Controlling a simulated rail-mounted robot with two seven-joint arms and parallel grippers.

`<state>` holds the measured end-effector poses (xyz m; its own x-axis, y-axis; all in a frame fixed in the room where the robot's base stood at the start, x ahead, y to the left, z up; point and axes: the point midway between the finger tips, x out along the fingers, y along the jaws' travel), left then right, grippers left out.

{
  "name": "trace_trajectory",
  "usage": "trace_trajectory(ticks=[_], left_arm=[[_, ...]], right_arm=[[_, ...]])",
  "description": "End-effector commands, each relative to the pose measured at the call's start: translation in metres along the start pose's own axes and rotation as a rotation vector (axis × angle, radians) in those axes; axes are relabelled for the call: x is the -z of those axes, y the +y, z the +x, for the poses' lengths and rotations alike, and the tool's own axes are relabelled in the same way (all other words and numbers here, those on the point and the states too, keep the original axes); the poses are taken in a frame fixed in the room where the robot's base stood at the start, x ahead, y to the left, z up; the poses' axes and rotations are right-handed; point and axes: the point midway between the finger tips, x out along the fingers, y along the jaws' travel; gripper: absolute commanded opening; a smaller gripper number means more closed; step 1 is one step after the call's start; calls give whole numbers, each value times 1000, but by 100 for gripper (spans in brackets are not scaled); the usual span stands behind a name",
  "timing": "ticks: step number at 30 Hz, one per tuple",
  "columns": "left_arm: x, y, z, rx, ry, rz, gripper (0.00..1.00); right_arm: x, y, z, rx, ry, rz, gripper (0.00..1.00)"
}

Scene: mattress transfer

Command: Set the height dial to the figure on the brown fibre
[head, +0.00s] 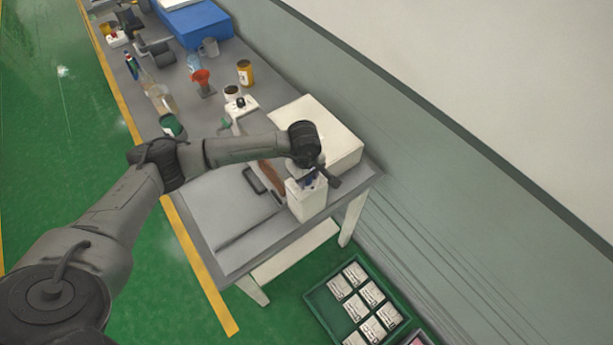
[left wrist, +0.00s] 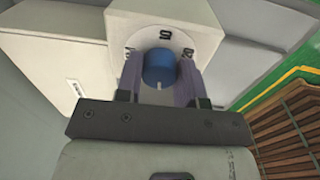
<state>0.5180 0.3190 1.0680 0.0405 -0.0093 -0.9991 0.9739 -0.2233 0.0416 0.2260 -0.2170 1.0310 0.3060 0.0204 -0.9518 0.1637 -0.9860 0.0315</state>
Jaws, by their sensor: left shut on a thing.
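A white box-shaped unit (head: 307,203) stands at the near right corner of the grey bench. In the left wrist view its face carries a pale round dial plate (left wrist: 137,40) with dark figures around a blue knob (left wrist: 159,68). One figure shows above the knob, others are partly hidden by the fingers. My left gripper (head: 308,177) is over this unit, and in the left wrist view (left wrist: 161,75) its two fingers are shut on the blue knob. A brown piece (head: 270,172) lies beside the unit, partly under my left arm; I can read no figure on it. My right gripper is not visible.
A large white block (head: 335,135) stands behind the unit. A grey flat panel (head: 215,210) covers the bench's near end. An orange-red funnel (head: 201,77), a brown jar (head: 245,72) and a blue box (head: 197,22) are farther along. A green crate (head: 318,297) stands on the floor.

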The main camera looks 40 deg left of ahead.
Motion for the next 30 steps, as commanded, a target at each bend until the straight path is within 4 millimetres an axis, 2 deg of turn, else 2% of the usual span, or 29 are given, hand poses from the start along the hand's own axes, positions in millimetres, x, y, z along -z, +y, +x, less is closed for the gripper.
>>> trace_trajectory(ticks=[12, 30], left_arm=[[0, 0, 1, -3, 17, -392, 12], [-1, 1, 0, -2, 39, -961, 12]], right_arm=[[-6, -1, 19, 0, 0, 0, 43], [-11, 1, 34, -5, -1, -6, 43]])
